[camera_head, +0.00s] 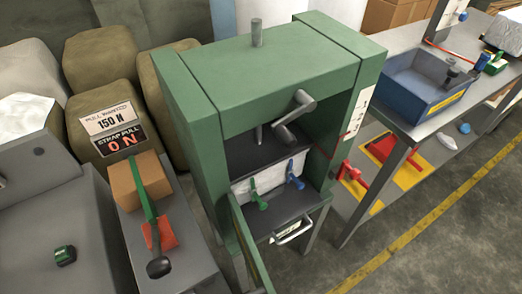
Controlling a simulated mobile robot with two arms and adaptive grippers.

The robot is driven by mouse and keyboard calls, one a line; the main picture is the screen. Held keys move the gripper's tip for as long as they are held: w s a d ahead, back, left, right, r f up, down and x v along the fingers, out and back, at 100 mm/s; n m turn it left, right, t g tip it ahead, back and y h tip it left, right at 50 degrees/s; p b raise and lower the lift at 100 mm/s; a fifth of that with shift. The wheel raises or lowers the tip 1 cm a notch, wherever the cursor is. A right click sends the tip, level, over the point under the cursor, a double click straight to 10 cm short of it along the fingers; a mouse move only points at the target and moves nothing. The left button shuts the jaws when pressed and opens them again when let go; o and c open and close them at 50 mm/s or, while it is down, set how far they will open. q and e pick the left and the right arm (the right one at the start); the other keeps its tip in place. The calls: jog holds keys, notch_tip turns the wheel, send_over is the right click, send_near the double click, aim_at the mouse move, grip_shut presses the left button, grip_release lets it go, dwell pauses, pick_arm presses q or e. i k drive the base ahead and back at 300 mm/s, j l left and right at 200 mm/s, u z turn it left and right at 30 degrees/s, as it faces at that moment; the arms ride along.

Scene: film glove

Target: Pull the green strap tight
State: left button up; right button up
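The green strap (144,190) runs over a brown box (126,183) on a grey bench at the left and down its near side. Its lower end reaches an orange-red piece (166,232). A dark handle with a rounded end (158,267) lies just below that piece; I cannot tell how it joins the strap. A sign behind the box has a white label reading 150 N (107,118) and a dark label reading STRAP PULL 0 N (120,140). Neither of my grippers shows in the head view.
A green press-like cabinet (270,75) with a grey lever (293,118) stands in the middle. Stacked sacks (100,55) are behind the bench. A small green item (65,255) lies at lower left. A blue bin (425,90) sits on the right table. Floor is open at lower right.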

aim_at(263, 204)
jog(key=k+l+u, duration=0.25)
jog(key=l, duration=0.25)
jog(key=k+l+u, duration=0.25)
jog(key=k+l, duration=0.1)
jog(key=l, duration=0.05)
